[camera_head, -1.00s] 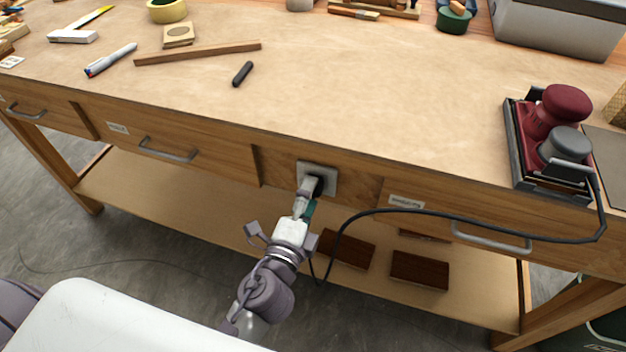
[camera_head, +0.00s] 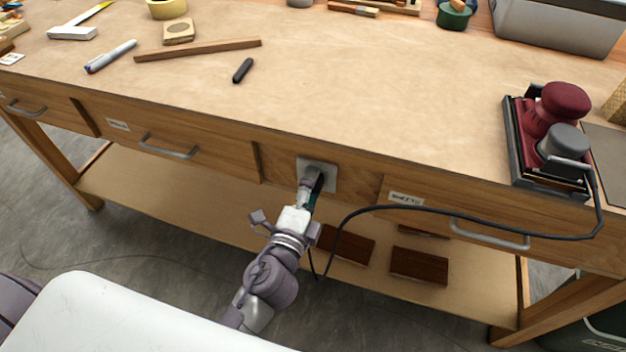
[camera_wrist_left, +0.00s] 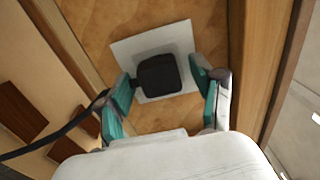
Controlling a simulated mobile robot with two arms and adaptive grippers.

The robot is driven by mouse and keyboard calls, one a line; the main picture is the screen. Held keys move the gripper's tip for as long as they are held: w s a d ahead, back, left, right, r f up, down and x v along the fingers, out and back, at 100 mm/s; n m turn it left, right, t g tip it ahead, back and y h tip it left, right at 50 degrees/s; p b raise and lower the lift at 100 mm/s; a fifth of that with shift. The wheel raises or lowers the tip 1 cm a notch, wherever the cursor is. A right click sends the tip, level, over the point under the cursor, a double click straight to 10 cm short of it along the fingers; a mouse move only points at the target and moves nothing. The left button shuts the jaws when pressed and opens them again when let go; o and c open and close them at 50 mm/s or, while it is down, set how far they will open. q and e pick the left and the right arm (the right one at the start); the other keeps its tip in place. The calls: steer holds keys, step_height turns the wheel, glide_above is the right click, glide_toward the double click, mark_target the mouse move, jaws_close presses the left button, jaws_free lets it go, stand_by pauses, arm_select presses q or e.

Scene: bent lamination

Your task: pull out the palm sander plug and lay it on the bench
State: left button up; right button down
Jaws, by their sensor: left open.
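The black plug (camera_wrist_left: 159,75) sits in the pale square socket plate (camera_wrist_left: 178,38) on the bench front. In the head view the socket plate (camera_head: 328,172) shows behind my left gripper (camera_head: 311,190), which hides much of the plug. In the left wrist view my left gripper (camera_wrist_left: 163,98) is open, its teal-padded fingers on either side of the plug, with gaps visible. The palm sander (camera_head: 551,115), dark red and grey, rests in a dark tray on the right of the bench (camera_head: 400,85). Its black cord (camera_head: 430,208) hangs in front of the drawers. My right gripper is not visible.
Drawers with metal handles (camera_head: 168,147) flank the socket. Dark wood blocks (camera_head: 420,266) lie on the lower shelf (camera_head: 200,222). A black stick (camera_head: 243,70), a wood strip (camera_head: 198,50) and a marker (camera_head: 111,56) lie on the bench. The middle of the benchtop is clear.

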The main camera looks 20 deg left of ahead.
arm_select(q)
steer(key=shift+c, duration=0.2)
stand_by(0.3)
jaws_close()
